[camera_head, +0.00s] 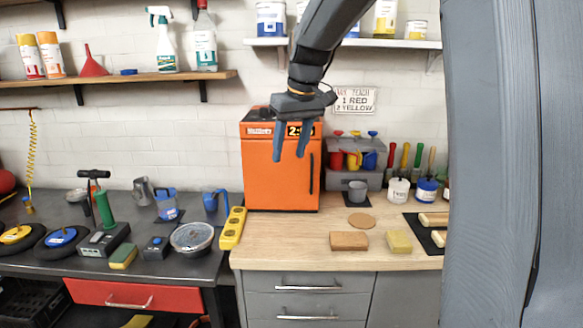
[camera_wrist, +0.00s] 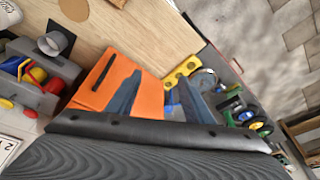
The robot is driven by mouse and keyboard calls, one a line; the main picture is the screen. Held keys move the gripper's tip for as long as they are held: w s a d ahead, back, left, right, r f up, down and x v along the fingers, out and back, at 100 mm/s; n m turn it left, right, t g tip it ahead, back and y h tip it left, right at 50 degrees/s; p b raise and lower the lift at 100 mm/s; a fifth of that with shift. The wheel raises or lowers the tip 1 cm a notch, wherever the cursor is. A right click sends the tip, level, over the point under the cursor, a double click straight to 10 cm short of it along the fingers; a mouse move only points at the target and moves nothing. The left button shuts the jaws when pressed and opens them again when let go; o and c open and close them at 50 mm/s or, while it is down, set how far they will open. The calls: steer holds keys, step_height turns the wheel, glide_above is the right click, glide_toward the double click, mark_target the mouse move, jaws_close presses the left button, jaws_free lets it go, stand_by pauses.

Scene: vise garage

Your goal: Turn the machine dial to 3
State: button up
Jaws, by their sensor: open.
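The orange machine (camera_head: 262,186) stands upright on the wooden counter, with a dark display (camera_head: 296,130) and a dark vertical handle at its right side. I cannot make out a dial on it; my gripper covers part of its front. My gripper (camera_head: 289,157) is open and empty, fingers pointing down, in front of the machine's upper part in the head view. Whether it touches the machine I cannot tell. In the wrist view, the orange machine (camera_wrist: 147,90) lies beyond and between the fingers of my gripper (camera_wrist: 158,78), tilted in the picture.
A brown block (camera_head: 349,241) and a yellow sponge (camera_head: 399,242) lie in front. A dark bench (camera_head: 60,265) with several tools is at left.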

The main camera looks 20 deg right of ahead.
steer(key=shift+m, duration=0.3)
steer(key=shift+s+a+f, duration=0.1)
steer(key=shift+s+f, duration=0.65)
steer(key=shift+f, duration=0.2)
steer(key=shift+s+a+f, duration=0.1)
steer(key=shift+s+f, duration=0.6)
steer(key=shift+f, duration=0.2)
